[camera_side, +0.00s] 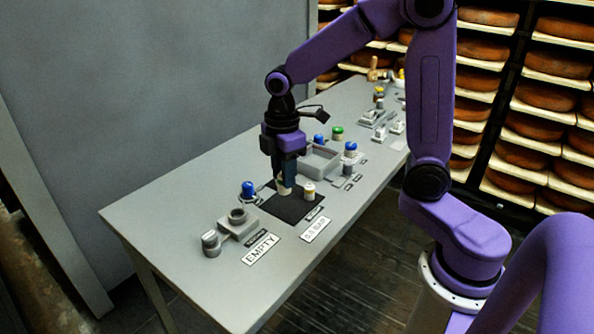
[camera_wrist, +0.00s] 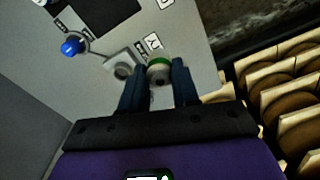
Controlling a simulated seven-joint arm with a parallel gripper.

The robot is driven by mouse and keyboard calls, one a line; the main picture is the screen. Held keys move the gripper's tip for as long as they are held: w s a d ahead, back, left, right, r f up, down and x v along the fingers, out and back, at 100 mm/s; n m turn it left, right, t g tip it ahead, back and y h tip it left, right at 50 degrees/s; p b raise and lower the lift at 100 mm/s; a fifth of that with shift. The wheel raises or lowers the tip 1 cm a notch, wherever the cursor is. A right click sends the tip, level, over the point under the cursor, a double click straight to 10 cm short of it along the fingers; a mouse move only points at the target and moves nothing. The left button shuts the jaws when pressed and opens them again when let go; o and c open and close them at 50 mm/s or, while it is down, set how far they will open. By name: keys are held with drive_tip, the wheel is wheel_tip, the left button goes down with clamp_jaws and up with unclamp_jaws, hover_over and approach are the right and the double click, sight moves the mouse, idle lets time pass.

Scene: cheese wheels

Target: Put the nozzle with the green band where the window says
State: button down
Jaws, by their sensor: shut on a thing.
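The nozzle with the green band (camera_wrist: 159,70) is between the two fingers of my gripper (camera_wrist: 157,84), which is shut on it. In the side view my gripper (camera_side: 285,187) points down over the black mat (camera_side: 285,208); a pale piece shows at its fingertips, its band not clear there. A grey block with a round socket (camera_side: 238,222) stands to the left of the mat, by a plate reading EMPTY (camera_side: 262,249). A grey socket block (camera_wrist: 121,65) also shows just left of the nozzle in the wrist view. The socket looks empty in the side view.
A pale cylinder (camera_side: 310,191) stands at the mat's right, near a small label plate (camera_side: 315,229). A blue-topped knob (camera_side: 249,189) and a small grey cylinder (camera_side: 211,243) stand near the socket block. A grey tray (camera_side: 321,163) and more capped pieces are farther back.

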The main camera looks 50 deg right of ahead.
drive_tip(key=d+f+m, duration=0.2)
drive_tip(key=d+m, duration=1.5)
drive_tip(key=d, duration=0.9)
approach(316, 161)
drive_tip(key=s+a, duration=0.2)
drive_tip(key=a, duration=0.1)
drive_tip(key=shift+s+f, duration=0.15)
drive_tip(key=shift+w+d+f, duration=0.2)
drive_tip(key=shift+w+f, duration=0.15)
drive_tip(key=shift+f, duration=1.65)
drive_tip(key=shift+f, duration=0.1)
drive_tip(key=c, duration=0.8)
unclamp_jaws()
